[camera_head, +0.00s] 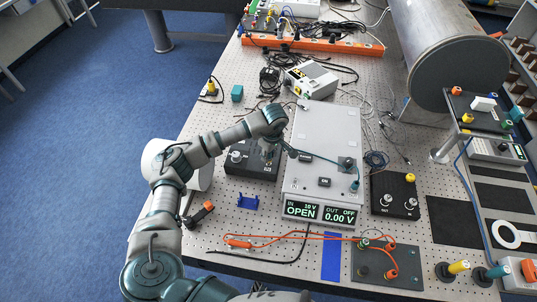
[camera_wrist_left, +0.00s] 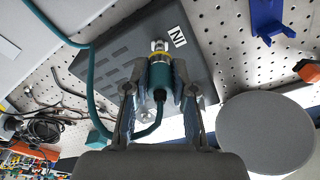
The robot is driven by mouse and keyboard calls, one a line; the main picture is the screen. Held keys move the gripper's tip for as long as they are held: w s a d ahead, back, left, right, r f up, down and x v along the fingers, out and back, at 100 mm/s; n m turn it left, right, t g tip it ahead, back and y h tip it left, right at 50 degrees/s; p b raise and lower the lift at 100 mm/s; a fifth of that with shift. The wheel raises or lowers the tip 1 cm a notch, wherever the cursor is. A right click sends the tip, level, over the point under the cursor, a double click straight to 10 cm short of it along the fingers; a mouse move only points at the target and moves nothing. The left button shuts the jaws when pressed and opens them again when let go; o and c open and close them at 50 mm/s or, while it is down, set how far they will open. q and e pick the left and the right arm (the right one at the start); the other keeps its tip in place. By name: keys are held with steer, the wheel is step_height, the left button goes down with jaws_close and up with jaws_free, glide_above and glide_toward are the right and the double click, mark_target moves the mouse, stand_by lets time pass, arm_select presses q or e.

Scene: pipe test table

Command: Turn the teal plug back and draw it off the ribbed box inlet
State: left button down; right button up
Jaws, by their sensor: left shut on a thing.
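The dark ribbed box (camera_wrist_left: 110,68) with slots in its top fills the upper middle of the left wrist view. In the head view the box (camera_head: 238,168) stands left of the grey supply, partly behind my arm. Its silver inlet (camera_wrist_left: 159,46) is beside an "IN" label. The teal plug (camera_wrist_left: 160,74) with a yellowish ring is in line with the inlet and appears to meet it; whether it is locked cannot be told. My left gripper (camera_wrist_left: 160,85) is shut on the plug, a finger at each side; in the head view the gripper (camera_head: 270,146) hangs over the box.
A teal cable (camera_wrist_left: 91,75) loops from the plug. The grey supply (camera_head: 325,130) reads "OPEN" and "OUT OFF 0.00 V". A blue bracket (camera_head: 248,201) and an orange-black tool (camera_head: 203,211) lie in front of the box. Another dark box (camera_head: 397,197) stands right of the supply.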

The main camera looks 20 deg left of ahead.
arm_select(q)
steer(key=shift+r+p, duration=1.55)
steer(key=shift+r, duration=1.5)
